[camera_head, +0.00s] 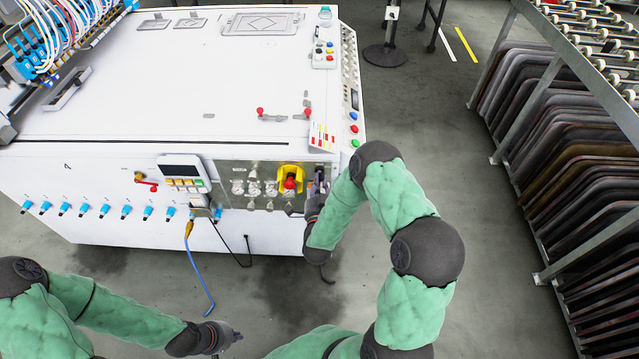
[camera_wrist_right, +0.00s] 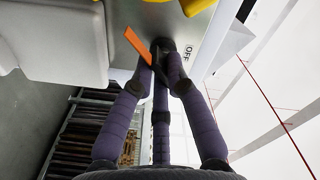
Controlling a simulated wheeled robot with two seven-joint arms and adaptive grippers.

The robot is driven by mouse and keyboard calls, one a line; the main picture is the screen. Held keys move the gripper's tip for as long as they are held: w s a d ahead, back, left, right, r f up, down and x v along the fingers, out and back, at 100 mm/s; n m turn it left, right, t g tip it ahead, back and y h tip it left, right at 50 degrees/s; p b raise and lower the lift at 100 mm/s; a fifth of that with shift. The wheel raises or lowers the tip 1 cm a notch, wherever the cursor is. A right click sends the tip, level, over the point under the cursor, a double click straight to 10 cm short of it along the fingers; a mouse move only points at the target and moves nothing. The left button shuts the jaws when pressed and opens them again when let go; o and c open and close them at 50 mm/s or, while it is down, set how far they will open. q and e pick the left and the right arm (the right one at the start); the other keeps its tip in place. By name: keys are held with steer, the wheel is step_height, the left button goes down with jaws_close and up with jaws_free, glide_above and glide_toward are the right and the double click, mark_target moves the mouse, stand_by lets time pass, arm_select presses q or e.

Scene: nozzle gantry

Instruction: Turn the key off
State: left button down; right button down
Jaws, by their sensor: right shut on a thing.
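My right gripper (camera_wrist_right: 162,68) has its three purple-grey fingers closed together on the key (camera_wrist_right: 163,45) at the panel. The key is a small dark part, mostly hidden by the fingertips. An orange tag (camera_wrist_right: 137,44) hangs beside it, left of the fingers. An "OFF" label (camera_wrist_right: 188,49) is on the panel just right of the key. In the head view my right gripper (camera_head: 317,193) is at the right end of the machine's metal control panel (camera_head: 231,171), where the arm hides the key. My left gripper (camera_head: 229,337) is low in front of the machine, apart from it, its fingers too small to judge.
A yellow-collared red emergency button (camera_head: 290,183) sits just left of my right gripper. Further left are a small display box (camera_head: 181,167), a blue cable (camera_head: 198,265) and several blue fittings. A rack of dark trays (camera_head: 560,140) stands at right. The floor between is clear.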

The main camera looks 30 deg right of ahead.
steer(key=n+b, duration=0.1)
steer(key=n, duration=0.8)
steer(key=shift+r, duration=0.1)
steer(key=shift+n, duration=0.4)
steer(key=c, duration=1.2)
jaws_free()
steer(key=v, duration=1.2)
